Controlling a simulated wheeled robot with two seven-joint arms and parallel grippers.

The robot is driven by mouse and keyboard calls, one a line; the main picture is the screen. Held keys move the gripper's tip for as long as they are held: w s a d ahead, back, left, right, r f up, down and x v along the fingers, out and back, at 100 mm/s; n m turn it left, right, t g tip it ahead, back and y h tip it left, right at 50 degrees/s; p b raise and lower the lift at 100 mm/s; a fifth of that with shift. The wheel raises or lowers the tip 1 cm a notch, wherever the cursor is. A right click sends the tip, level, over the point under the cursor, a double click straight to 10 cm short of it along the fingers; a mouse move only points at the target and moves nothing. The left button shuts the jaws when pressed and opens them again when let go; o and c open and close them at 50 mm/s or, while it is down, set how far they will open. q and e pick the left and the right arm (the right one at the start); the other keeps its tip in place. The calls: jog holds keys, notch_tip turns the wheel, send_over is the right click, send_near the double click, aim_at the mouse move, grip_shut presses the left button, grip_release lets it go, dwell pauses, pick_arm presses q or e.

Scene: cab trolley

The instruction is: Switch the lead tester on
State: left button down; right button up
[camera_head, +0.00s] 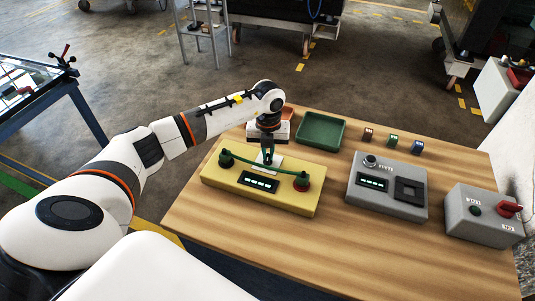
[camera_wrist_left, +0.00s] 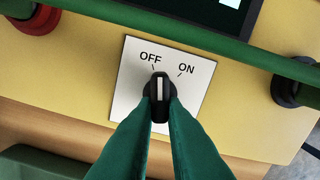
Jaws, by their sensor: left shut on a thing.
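The lead tester (camera_head: 225,178) is a yellow box at the near left of the wooden table, with a lit display. A green lead (camera_head: 285,171) runs between its two terminals. My left gripper (camera_head: 268,157) is at its far side, shut on the black switch knob (camera_wrist_left: 160,88), which sits on a white OFF/ON plate (camera_wrist_left: 128,85). In the left wrist view, green fingertips clasp the knob from both sides. The knob's white mark points nearly straight up, close to the OFF tick and away from ON. My right gripper is not in view.
A grey box (camera_head: 358,194) with a display and dark square socket stands to the right. Another grey box (camera_head: 470,228) has a red lever. A green tray (camera_head: 320,131) and several small coloured blocks sit at the back. The table front is clear.

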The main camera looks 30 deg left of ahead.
pick_arm(q)
jog(key=m+b, duration=0.1)
jog(key=m, duration=0.1)
jog(key=m+b, duration=0.2)
jog(key=m, duration=0.1)
jog(key=shift+w+d+f+b, duration=0.1)
jog(key=shift+d+b, duration=0.1)
jog(key=shift+b, duration=0.1)
jog(key=shift+d+m+b, duration=0.15)
jog(key=shift+m+b, duration=0.85)
jog(key=shift+m, duration=1)
jog(key=shift+r, duration=0.2)
jog(key=c, duration=1.5)
grip_release()
notch_tip(320, 180, up, 12)
jog(key=shift+b, duration=1.1)
